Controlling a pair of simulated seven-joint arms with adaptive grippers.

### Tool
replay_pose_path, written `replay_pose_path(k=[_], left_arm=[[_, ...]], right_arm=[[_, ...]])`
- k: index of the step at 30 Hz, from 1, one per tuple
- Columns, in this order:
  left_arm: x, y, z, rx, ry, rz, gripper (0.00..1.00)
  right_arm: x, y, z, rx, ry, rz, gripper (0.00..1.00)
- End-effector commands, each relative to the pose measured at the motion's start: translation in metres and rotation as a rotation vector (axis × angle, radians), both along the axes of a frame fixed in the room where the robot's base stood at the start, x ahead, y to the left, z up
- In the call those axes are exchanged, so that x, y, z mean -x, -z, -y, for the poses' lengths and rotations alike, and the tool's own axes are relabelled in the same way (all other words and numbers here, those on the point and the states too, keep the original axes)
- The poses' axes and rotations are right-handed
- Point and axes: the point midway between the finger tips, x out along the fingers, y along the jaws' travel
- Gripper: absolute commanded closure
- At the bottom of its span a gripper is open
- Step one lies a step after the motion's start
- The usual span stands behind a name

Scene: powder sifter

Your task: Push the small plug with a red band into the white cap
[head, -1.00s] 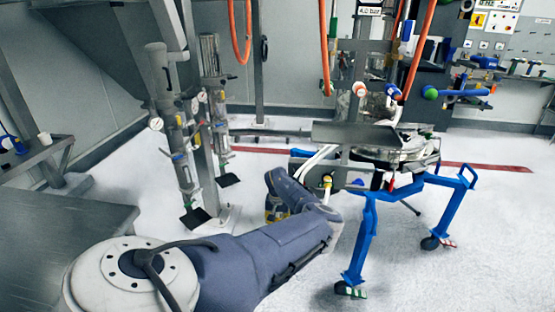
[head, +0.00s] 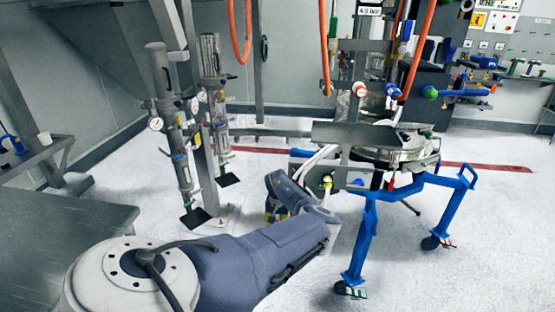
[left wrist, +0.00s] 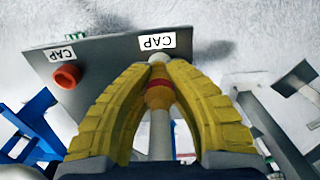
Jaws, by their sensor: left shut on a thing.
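In the left wrist view, the small plug with a red band (left wrist: 158,97) is between the yellow fingers of my left gripper (left wrist: 160,69). A white piece (left wrist: 157,58) shows just beyond the fingertips, in line with the plug and by a CAP label on a grey plate (left wrist: 100,85). It looks like the white cap; I cannot tell whether the plug touches it or is inside it. A white rod (left wrist: 159,135) runs below the band. In the head view the plug and cap are too small to tell. My right gripper is not in view.
An orange-red cap (left wrist: 66,76) sits on the plate under another CAP label. The sifter stands on a blue wheeled frame (head: 368,230), beside pipes with gauges (head: 180,150). A grey table (head: 70,240) is at the left.

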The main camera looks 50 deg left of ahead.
Motion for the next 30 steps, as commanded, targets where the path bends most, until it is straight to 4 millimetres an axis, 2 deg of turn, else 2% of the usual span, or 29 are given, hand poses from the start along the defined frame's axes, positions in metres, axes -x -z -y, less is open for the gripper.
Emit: replay_pose_path(k=[11,12,18,26,30], left_arm=[[0.001,0.005,0.000,-0.001,0.000,-0.001,1.00],[0.000,0.005,0.000,-0.001,0.000,-0.001,0.82],[0.000,0.005,0.000,0.000,0.000,0.000,0.62],[0.000,0.003,0.000,0.000,0.000,0.000,0.62],[-0.001,-0.008,0.000,-0.001,-0.001,0.001,0.62]], right_arm=[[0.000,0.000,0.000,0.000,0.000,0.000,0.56],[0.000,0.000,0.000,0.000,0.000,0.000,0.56],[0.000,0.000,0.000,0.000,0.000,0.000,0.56],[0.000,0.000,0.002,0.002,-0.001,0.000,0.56],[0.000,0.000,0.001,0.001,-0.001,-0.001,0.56]])
